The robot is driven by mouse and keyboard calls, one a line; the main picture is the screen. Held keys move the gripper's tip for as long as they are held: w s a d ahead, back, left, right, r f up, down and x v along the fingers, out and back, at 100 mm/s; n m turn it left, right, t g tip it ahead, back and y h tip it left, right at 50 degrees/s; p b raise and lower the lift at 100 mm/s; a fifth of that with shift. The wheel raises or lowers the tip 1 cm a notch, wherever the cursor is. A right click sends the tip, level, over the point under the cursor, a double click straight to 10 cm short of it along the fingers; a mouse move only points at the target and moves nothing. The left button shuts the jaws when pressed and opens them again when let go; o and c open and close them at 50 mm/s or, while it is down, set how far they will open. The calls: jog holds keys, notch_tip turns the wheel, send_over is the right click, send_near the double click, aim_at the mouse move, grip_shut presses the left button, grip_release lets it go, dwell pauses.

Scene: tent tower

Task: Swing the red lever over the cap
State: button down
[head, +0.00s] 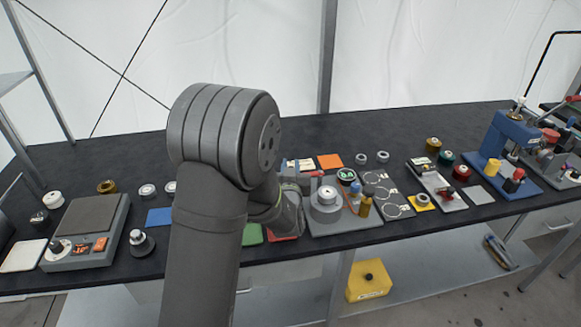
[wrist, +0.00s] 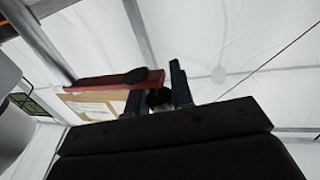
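A red bar (wrist: 100,80) with a black round end shows in the wrist view, just left of my gripper's fingers; it looks like the red lever. My gripper (wrist: 157,90) has two dark fingers standing apart. A small dark round piece (wrist: 158,98) shows between them, and I cannot tell whether they touch it. In the head view my arm hides the gripper and I cannot make out the lever. A round silver and white cap (head: 326,194) sits on a grey base (head: 343,222) just right of my wrist.
A grey scale-like box (head: 88,217) stands at the left. Small spools, a plate with rings (head: 387,194) and a blue press (head: 503,140) stand to the right. A green tile (head: 252,235) lies close under my arm. The back of the black table is mostly clear.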

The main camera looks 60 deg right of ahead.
jog(key=shift+s+a+n+t+y, duration=0.25)
jog(key=shift+n+t+y, duration=0.15)
jog(key=shift+t, duration=0.1)
jog(key=shift+s+a+n+t+y, duration=0.1)
jog(key=shift+a+n+t+y, duration=0.15)
jog(key=shift+n+t, duration=0.2)
jog(key=c, duration=1.3)
grip_release()
jog(key=v, duration=1.7)
jog(key=shift+s+a, duration=0.1)
jog(key=shift+s, duration=0.05)
